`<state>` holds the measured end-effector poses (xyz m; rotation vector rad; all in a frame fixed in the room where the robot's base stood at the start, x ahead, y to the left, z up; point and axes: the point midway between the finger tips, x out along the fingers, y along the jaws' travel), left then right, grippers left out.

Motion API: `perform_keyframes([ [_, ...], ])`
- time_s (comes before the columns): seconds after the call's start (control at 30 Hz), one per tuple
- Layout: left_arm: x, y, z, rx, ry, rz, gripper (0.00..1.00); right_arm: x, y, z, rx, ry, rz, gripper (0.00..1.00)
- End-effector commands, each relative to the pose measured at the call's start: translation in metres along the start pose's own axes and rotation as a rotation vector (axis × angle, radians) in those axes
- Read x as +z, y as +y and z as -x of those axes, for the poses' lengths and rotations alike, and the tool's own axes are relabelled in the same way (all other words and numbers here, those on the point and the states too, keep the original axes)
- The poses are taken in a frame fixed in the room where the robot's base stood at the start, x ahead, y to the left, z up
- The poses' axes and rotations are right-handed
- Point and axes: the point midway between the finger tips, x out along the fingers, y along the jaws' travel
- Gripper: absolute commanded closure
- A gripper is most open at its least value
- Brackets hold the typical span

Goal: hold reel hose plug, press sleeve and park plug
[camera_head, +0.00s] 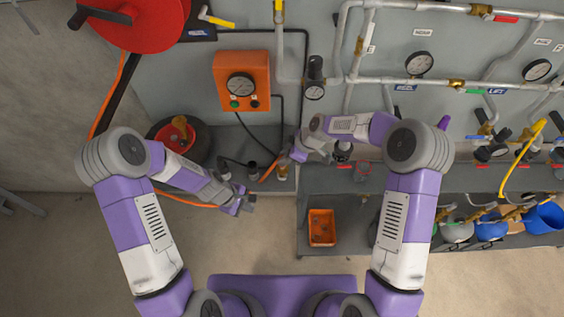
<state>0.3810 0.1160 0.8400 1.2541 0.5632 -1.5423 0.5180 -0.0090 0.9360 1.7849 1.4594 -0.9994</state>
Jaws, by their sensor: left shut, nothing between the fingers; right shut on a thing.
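The red hose reel (150,30) is at the upper left, with an orange hose (122,70) running down from it behind my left arm. A short orange hose end (268,172) shows beside my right gripper (286,160). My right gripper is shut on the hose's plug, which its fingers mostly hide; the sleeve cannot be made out. A small brass-coloured fitting (283,172) is just below these fingers. My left gripper (246,202) is shut and empty, lower and to the left of the right one, in front of the bench edge.
An orange gauge box (242,80) hangs on the back wall. Pipes and gauges (419,64) fill the right wall. An orange tray (321,228) sits on the lower shelf. The floor in front is clear.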

Motion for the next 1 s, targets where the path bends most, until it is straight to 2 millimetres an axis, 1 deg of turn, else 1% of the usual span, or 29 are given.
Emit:
perform_keyframes([
  [0.03,-0.004,0.024,0.015,0.038,-0.021,0.121,1.00,0.001,0.000,0.000,0.000,-0.001,0.000,1.00],
  [0.1,-0.005,0.051,0.034,0.075,-0.070,0.282,1.00,0.001,0.000,0.000,0.000,-0.001,0.000,1.00],
  [0.2,-0.003,0.082,0.059,0.117,-0.143,0.459,1.00,0.001,0.000,0.000,0.000,-0.001,0.000,1.00],
  [0.3,0.001,0.105,0.080,0.146,-0.208,0.580,1.00,0.001,0.000,0.000,0.000,-0.001,0.000,1.00],
  [0.4,0.004,0.120,0.094,0.161,-0.255,0.654,1.00,0.001,0.000,0.000,0.000,-0.001,0.000,1.00],
  [0.5,0.006,0.128,0.102,0.169,-0.281,0.691,1.00,0.001,0.000,0.000,0.000,-0.001,0.000,1.00],
  [0.57,0.006,0.130,0.102,0.170,-0.288,0.701,1.00,0.001,0.000,0.000,0.000,-0.001,0.000,1.00],
  [0.67,0.008,0.132,0.096,0.167,-0.292,0.705,1.00,0.001,0.000,0.000,-0.001,-0.001,0.000,1.00],
  [0.77,0.011,0.134,0.084,0.166,-0.291,0.704,1.00,0.001,0.000,0.000,-0.001,-0.001,0.000,1.00],
  [1.0,0.018,0.142,0.050,0.166,-0.291,0.703,1.00,0.001,0.000,0.000,-0.001,-0.001,0.000,1.00],
])
